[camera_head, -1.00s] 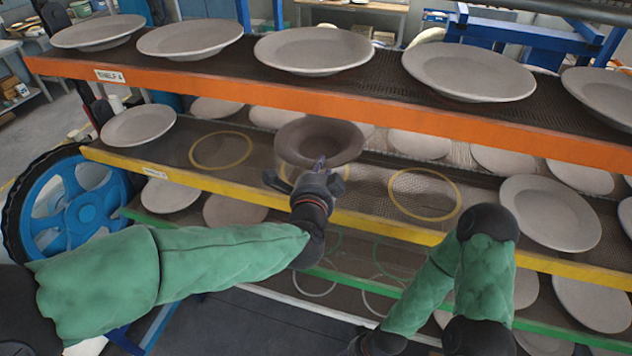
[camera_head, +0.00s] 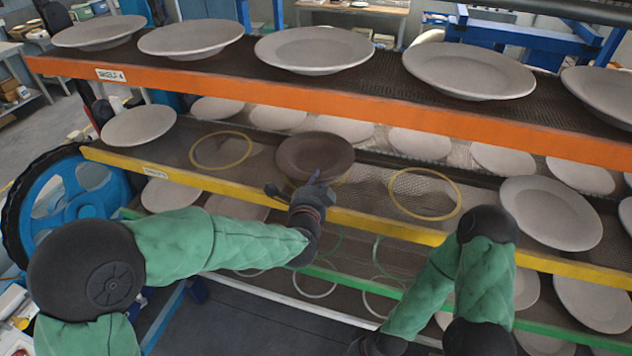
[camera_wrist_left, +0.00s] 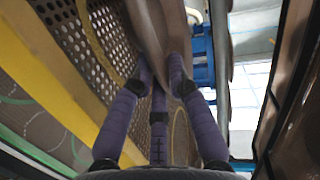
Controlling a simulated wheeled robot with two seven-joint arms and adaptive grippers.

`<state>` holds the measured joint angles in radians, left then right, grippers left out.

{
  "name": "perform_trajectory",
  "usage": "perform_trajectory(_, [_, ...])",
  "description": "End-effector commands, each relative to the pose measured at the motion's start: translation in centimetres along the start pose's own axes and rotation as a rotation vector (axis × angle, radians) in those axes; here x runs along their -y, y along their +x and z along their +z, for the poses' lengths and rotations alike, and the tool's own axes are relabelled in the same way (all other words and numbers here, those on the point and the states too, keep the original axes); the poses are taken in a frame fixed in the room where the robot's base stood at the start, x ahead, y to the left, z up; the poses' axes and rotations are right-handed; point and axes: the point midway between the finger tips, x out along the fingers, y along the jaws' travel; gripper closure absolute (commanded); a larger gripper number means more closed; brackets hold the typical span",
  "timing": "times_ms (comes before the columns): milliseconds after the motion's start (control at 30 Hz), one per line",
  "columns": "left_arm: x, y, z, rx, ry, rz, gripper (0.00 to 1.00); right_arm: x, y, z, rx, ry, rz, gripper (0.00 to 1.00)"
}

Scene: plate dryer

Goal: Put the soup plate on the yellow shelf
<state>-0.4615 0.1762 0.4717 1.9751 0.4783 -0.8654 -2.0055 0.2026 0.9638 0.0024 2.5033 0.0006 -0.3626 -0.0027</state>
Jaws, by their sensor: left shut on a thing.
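The dark brown soup plate (camera_head: 315,153) is over the middle of the yellow shelf (camera_head: 220,187), roughly level, covering most of a yellow ring between two bare yellow rings (camera_head: 221,151) (camera_head: 424,194). My left gripper (camera_head: 312,186) is shut on the plate's near rim. In the left wrist view the purple fingers (camera_wrist_left: 160,70) close on the plate (camera_wrist_left: 148,25), which shows nearly edge-on beside the perforated shelf surface. I cannot tell whether the plate touches the shelf. My right arm is low at the right; its gripper is out of view.
The orange shelf (camera_head: 300,104) with several pale plates overhangs behind and above. Pale plates stand on the yellow shelf at its left (camera_head: 138,125) and right (camera_head: 550,212). A green-edged shelf (camera_head: 340,276) lies below. A blue wheel (camera_head: 75,207) is at the left.

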Motion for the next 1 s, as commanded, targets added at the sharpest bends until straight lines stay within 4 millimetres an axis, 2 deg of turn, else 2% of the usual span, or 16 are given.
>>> perform_trajectory(100, [0.2,0.0,0.0,0.000,0.000,-0.004,1.00,0.0,0.0,0.0,0.000,0.000,0.000,0.60])
perform_trajectory(133, [-0.2,0.0,0.0,0.000,0.000,0.004,0.80,0.0,0.0,0.0,0.000,0.000,0.000,0.60])
perform_trajectory(200, [-0.2,0.0,0.0,0.000,0.000,0.004,0.60,0.0,0.0,0.0,0.000,0.000,0.000,0.60])
perform_trajectory(233, [-0.1,0.0,0.0,0.000,0.000,0.004,0.58,0.0,0.0,0.0,0.000,0.000,0.000,0.60])
perform_trajectory(667, [-0.1,-0.6,-0.1,0.000,0.000,0.002,0.58,0.0,0.1,0.0,0.000,0.000,0.000,0.60])
perform_trajectory(867, [-0.1,-3.4,0.0,-0.001,0.000,0.000,0.58,-0.2,0.5,0.0,0.000,0.000,0.000,0.60])
perform_trajectory(1000, [0.0,-6.0,-0.1,-0.001,-0.001,0.001,0.58,-0.2,0.7,0.0,0.000,0.000,0.000,0.60])
